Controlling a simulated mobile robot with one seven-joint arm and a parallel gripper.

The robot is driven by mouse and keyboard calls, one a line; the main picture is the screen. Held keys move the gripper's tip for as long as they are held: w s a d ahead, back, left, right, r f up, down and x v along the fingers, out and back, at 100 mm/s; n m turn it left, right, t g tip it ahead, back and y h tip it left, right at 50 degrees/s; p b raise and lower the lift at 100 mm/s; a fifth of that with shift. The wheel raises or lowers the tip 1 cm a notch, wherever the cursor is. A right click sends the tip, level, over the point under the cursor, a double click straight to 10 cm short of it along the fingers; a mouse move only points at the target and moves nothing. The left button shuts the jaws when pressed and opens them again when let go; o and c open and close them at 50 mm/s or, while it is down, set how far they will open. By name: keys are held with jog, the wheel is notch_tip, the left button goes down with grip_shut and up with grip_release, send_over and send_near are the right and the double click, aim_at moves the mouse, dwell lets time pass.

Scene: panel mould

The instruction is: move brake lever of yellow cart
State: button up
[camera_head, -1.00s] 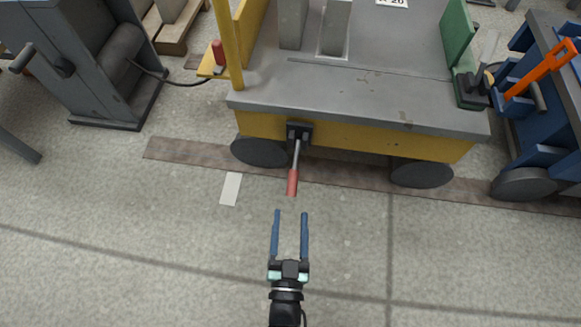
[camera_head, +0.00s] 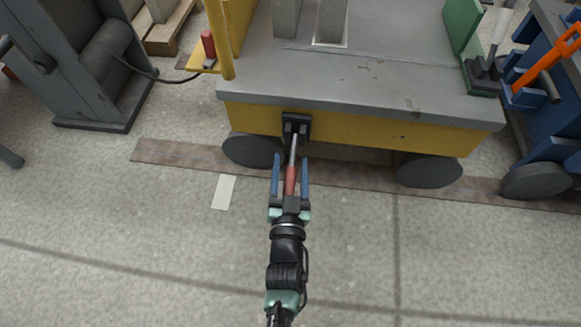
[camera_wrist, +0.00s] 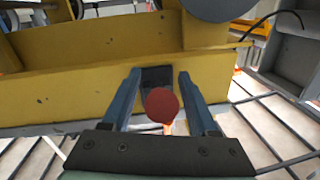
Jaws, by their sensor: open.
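The yellow cart (camera_head: 352,131) has a grey top and dark wheels. Its brake lever (camera_head: 292,178) has a red grip on a thin metal rod, coming out of a black bracket (camera_head: 296,124) on the cart's yellow side. My gripper (camera_head: 290,159) is open, with its two blue fingers on either side of the lever and a gap to each. In the wrist view the round red end of the grip (camera_wrist: 162,105) lies between the fingers, and the yellow side (camera_wrist: 75,90) is behind it. The grip hides part of the bracket.
A blue cart (camera_head: 555,130) with an orange lever (camera_head: 545,67) stands at the right. A grey machine (camera_head: 95,70) with a cable stands at the left. A red-handled part (camera_head: 208,45) is at the cart's left corner. The floor in front is clear.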

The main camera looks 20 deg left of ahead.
grip_shut()
dwell(1.4)
